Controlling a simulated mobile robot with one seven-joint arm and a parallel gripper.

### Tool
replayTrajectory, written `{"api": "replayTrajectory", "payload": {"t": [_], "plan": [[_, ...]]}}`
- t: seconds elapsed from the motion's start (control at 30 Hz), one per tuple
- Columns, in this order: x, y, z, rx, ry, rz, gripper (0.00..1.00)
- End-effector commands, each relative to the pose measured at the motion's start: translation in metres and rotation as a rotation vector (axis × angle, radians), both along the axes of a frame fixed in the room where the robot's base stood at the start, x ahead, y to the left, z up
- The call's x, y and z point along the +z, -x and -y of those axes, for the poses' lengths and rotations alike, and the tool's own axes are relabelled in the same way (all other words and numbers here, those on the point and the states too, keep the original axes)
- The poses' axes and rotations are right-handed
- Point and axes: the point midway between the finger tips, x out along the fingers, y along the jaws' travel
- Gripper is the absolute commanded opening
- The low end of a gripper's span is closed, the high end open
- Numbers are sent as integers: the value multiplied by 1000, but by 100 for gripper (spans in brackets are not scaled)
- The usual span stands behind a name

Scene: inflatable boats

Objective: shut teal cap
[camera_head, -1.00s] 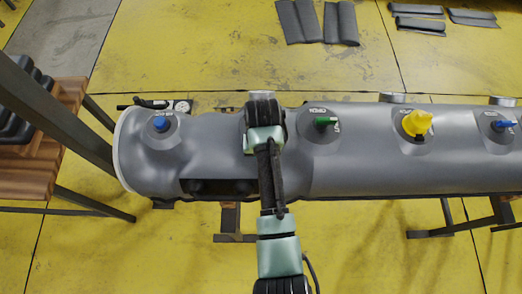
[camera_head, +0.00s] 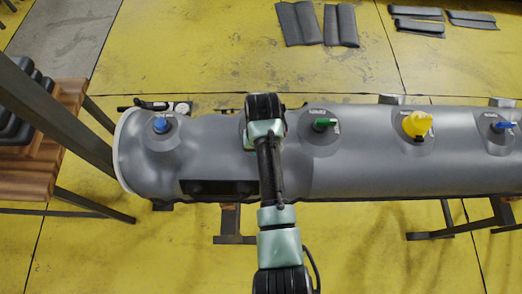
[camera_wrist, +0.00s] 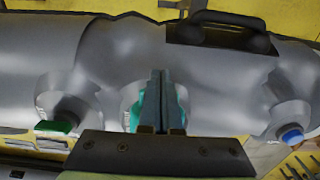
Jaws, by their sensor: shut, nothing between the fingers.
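The teal cap (camera_wrist: 136,112) sits on a round grey valve base on the grey inflatable tube (camera_wrist: 215,70). In the wrist view it is partly hidden behind my gripper (camera_wrist: 160,74), whose two dark fingers are together with nothing between them. The fingers overlap the cap in the picture; I cannot tell whether they touch it. Whether the cap is open or shut cannot be made out. In the head view, my arm covers the cap and the fingers, over the tube (camera_head: 370,165) between the blue and green valves.
On the same tube are a blue valve (camera_head: 160,124), a green valve (camera_head: 324,124), a yellow valve (camera_head: 417,123) and another blue valve (camera_head: 503,126). A wooden bench (camera_head: 40,160) is at the left.

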Motion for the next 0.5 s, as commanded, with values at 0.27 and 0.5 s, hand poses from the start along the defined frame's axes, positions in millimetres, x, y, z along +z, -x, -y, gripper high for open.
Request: {"api": "replayTrajectory", "payload": {"t": [0.27,0.5], "plan": [[16,-12,-1,2,-1,8,0],[21,-17,0,0,-1,6,0]]}}
